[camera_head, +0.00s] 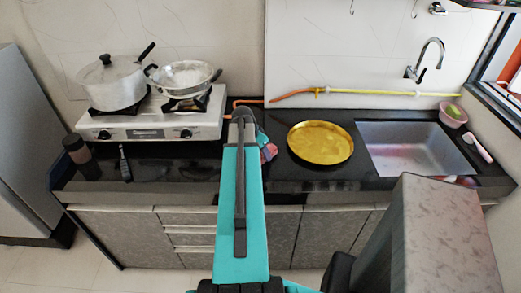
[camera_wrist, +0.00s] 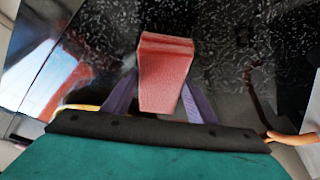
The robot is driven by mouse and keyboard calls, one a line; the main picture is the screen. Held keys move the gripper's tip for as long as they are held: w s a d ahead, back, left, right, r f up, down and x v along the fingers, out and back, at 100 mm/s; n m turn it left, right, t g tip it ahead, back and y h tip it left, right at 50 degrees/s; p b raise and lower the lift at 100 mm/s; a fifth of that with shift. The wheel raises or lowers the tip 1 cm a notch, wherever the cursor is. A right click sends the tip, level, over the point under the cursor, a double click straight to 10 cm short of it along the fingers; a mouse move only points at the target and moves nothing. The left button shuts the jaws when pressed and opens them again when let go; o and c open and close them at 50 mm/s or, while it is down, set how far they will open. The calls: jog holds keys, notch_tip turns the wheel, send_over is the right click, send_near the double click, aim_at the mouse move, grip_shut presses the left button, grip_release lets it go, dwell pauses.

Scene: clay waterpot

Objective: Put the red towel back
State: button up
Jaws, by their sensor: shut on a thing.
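The red towel (camera_wrist: 166,72) is a folded, blocky bundle between the two purple fingers of my gripper (camera_wrist: 160,88) in the wrist view. The fingers press on its left and right sides, so my gripper is shut on it. In the head view a small reddish part of the towel (camera_head: 269,152) shows just right of my teal arm, by my gripper (camera_head: 263,142), over the black counter. My arm hides most of both there. Whether the towel touches the counter cannot be told.
A two-burner stove (camera_head: 150,122) with a lidded pot (camera_head: 112,88) and a steel pan (camera_head: 183,78) stands left. A gold plate (camera_head: 320,143) lies close right of my gripper, then the sink (camera_head: 418,150). A bottle (camera_head: 80,153) stands at the counter's left end. Bare black counter lies near the front edge.

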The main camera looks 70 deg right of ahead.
jog(key=shift+f, duration=0.25)
jog(key=o, duration=1.1)
jog(key=shift+r, duration=0.1)
jog(key=shift+b+v, duration=0.5)
jog(key=shift+v, duration=0.55)
jog(key=shift+b+v, duration=1.15)
jog(key=shift+v, duration=4.65)
